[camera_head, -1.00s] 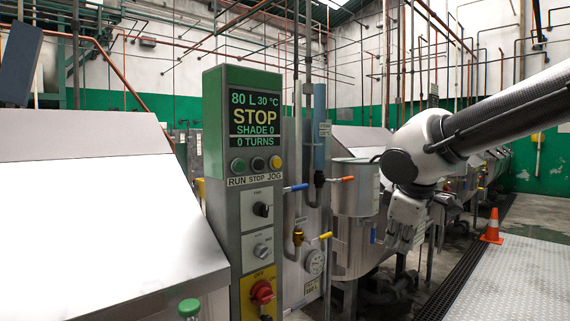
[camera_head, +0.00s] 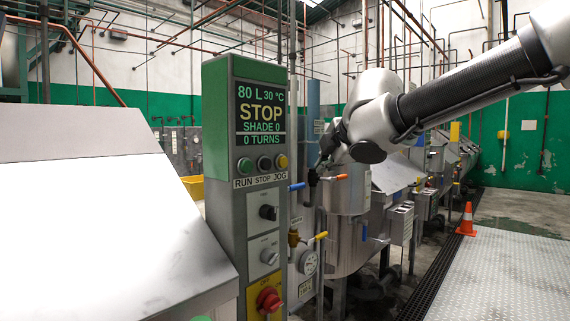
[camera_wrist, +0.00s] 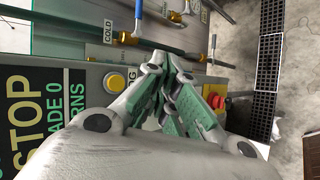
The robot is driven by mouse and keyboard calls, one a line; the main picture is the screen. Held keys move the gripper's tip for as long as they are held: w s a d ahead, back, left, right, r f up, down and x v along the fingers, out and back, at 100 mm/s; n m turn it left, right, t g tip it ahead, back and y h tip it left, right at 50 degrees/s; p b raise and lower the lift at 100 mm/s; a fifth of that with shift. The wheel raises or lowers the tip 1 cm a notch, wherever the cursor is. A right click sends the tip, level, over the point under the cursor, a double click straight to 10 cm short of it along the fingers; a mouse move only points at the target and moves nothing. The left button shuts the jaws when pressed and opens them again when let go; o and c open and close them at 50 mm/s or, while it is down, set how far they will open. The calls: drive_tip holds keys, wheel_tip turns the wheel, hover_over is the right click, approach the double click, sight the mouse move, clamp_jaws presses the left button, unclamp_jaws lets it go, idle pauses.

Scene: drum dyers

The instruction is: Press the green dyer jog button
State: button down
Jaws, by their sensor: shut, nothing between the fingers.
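The green control panel (camera_head: 242,72) stands left of centre in the head view, its screen reading STOP, SHADE 0, 0 TURNS. Below the screen is a row of three round buttons. The yellow jog button (camera_head: 282,161) is the rightmost, above the word JOG. It also shows in the wrist view as a yellow button (camera_wrist: 115,82), left of my fingers. My gripper (camera_head: 316,174) is to the right of the panel, apart from the button in the picture. In the wrist view my gripper (camera_wrist: 160,66) is shut and empty, and its fingers partly cover the panel lettering.
Pipes with a blue-handled valve (camera_head: 297,187) and an orange-handled valve (camera_head: 338,177) lie right of the panel. A steel drum cover (camera_head: 90,190) fills the left. An orange cone (camera_head: 467,218) stands on the right.

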sight(283, 162)
drive_tip(key=shift+a, duration=0.1)
drive_tip(key=w+a, duration=0.5)
drive_tip(key=a, duration=0.1)
drive_tip(key=shift+w+a, duration=0.2)
drive_tip(key=shift+a, duration=0.2)
idle(1.4)
drive_tip(key=shift+w+a, duration=0.25)
drive_tip(key=shift+a, duration=0.05)
